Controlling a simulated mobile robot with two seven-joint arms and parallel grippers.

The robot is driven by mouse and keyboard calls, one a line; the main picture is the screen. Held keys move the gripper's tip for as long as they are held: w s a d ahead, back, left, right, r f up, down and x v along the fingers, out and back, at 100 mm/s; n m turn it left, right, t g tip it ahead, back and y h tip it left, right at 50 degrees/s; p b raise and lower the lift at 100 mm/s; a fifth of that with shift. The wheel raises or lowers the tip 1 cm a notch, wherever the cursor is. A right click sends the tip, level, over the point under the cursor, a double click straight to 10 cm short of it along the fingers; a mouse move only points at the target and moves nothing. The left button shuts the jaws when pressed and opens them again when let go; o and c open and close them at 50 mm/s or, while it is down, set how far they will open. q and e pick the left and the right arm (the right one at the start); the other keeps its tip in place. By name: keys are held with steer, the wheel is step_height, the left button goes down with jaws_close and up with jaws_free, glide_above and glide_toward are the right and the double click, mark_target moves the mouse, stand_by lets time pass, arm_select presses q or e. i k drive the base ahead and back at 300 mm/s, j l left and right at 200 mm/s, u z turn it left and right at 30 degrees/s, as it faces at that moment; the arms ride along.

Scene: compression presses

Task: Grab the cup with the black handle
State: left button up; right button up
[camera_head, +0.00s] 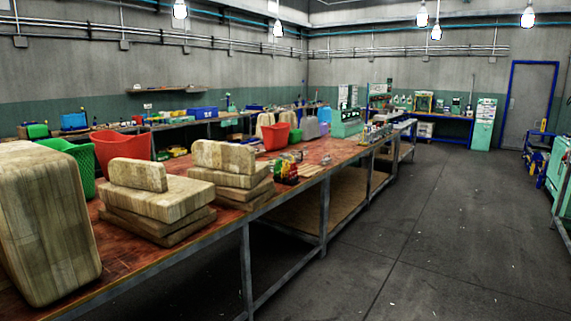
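I cannot make out a cup with a black handle in the head view. Small red, yellow and green items (286,170) stand near the front edge of the long workbench (125,260); they are too small to tell what they are. More small objects (375,133) stand in a row farther along the bench, also too small to identify. Neither of my grippers is in view.
Stacked wooden-looking blocks (155,205) and a large upright one (45,225) fill the near bench. A red bin (122,150) and green basket (80,165) stand behind. The floor (440,235) to the right is clear. A blue-framed door (528,108) is at the back right.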

mark_target(295, 152)
steer(key=i+l+z, duration=0.1)
steer(key=z, duration=0.75)
steer(key=i, duration=5.65)
steer(key=i+u, duration=0.3)
steer(key=i, duration=0.15)
steer(key=i+l+u, duration=0.3)
steer(key=i, duration=0.15)
steer(key=i+j, duration=0.05)
steer(key=j, duration=0.1)
